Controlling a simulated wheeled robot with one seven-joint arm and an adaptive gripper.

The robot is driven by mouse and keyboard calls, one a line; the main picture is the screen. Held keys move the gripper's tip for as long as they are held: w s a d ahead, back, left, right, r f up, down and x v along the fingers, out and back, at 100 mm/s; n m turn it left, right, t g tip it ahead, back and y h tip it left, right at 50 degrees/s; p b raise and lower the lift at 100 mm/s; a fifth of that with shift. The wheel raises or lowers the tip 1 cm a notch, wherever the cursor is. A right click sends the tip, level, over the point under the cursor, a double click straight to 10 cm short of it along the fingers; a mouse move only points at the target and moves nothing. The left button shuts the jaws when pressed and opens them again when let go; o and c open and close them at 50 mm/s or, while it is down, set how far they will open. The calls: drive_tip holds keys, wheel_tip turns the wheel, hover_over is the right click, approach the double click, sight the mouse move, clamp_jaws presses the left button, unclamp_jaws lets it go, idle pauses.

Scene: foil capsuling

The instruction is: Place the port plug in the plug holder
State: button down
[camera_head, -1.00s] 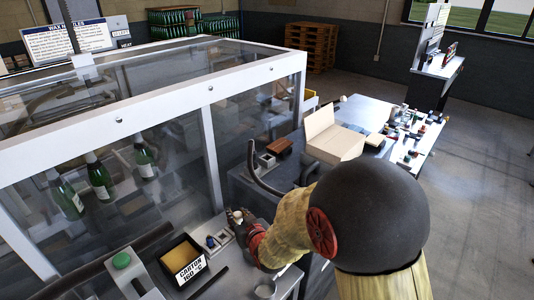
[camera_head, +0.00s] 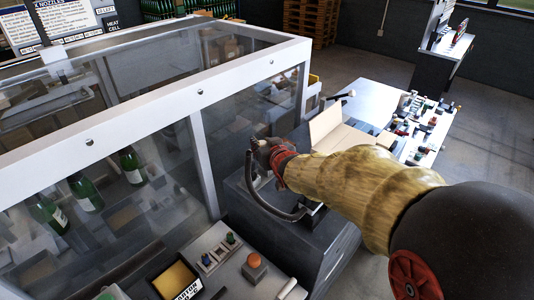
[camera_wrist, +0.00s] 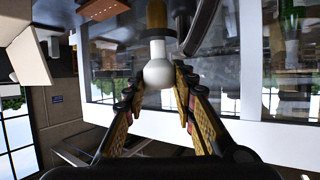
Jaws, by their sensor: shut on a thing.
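My gripper (camera_wrist: 158,88) is shut on the port plug, a piece with a round white knob (camera_wrist: 158,73) and a tan shaft (camera_wrist: 157,14) pointing away from the fingers. In the head view my gripper (camera_head: 259,146) is raised beside the dark curved tube (camera_head: 249,182), near the glass cell. The plug is too small to make out there. A small pale rack (camera_head: 220,250) with a green and a dark piece stands on the bench at the lower middle. I cannot tell whether it is the plug holder.
The glass cell's white frame (camera_head: 200,92) stands close on the left, with green bottles (camera_head: 131,166) inside. An orange-topped block (camera_head: 254,261) and a yellow-lined box (camera_head: 176,280) sit on the front bench. An open carton (camera_head: 326,124) and a cluttered table lie beyond.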

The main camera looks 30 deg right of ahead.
drive_tip(key=shift+w+d+f+b, duration=0.2)
drive_tip(key=shift+w+d+f, duration=0.85)
drive_tip(key=shift+f, duration=0.75)
drive_tip(key=shift+w+d+f+b, duration=0.2)
drive_tip(key=shift+w+d+f, duration=0.6)
drive_tip(key=shift+w+f, duration=0.7)
drive_tip(key=shift+w+d+f+b, duration=0.2)
drive_tip(key=shift+w+d+f, duration=0.7)
drive_tip(key=shift+f, duration=1.15)
drive_tip(key=shift+f, duration=0.15)
drive_tip(key=c, duration=1.5)
unclamp_jaws()
drive_tip(key=shift+o, duration=0.2)
